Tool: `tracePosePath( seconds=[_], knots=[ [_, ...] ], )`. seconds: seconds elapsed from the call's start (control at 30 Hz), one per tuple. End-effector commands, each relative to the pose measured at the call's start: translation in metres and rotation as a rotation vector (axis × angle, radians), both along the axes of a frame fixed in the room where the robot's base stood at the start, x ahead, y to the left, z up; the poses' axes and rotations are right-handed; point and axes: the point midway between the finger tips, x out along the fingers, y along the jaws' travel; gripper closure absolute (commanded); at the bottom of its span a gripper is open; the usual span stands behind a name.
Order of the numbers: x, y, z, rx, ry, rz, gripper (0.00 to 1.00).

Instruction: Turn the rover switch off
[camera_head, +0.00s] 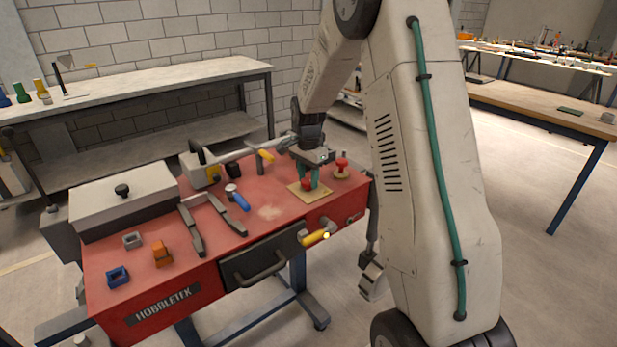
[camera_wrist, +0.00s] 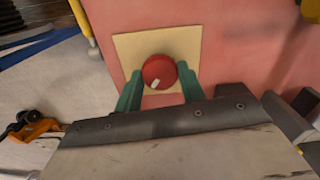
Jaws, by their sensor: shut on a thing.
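The rover switch looks to be a round red knob (camera_wrist: 159,71) with a white mark, on a square cream plate (camera_wrist: 130,48) on the red bench top. In the wrist view the white mark points down and slightly left. My gripper (camera_wrist: 158,90) has its two green fingers on either side of the knob, shut on it. In the head view my gripper (camera_head: 309,178) reaches down over the same red knob (camera_head: 308,184) and cream plate (camera_head: 296,189). The fingers partly hide the knob there.
A second red knob (camera_head: 341,164) stands close by to the right. A yellow-handled crank (camera_head: 315,237) sticks out of the bench front. A blue-handled tool (camera_head: 237,198), an orange block (camera_head: 161,254) and a blue block (camera_head: 118,276) lie further left on the bench (camera_head: 205,271).

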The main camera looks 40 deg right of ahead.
Motion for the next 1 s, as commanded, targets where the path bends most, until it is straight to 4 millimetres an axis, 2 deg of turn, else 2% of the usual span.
tracePosePath(
  seconds=[1.0],
  knots=[
    [0.0006,-0.0001,0.0009,-0.001,-0.001,0.936,0.83]
  ],
)
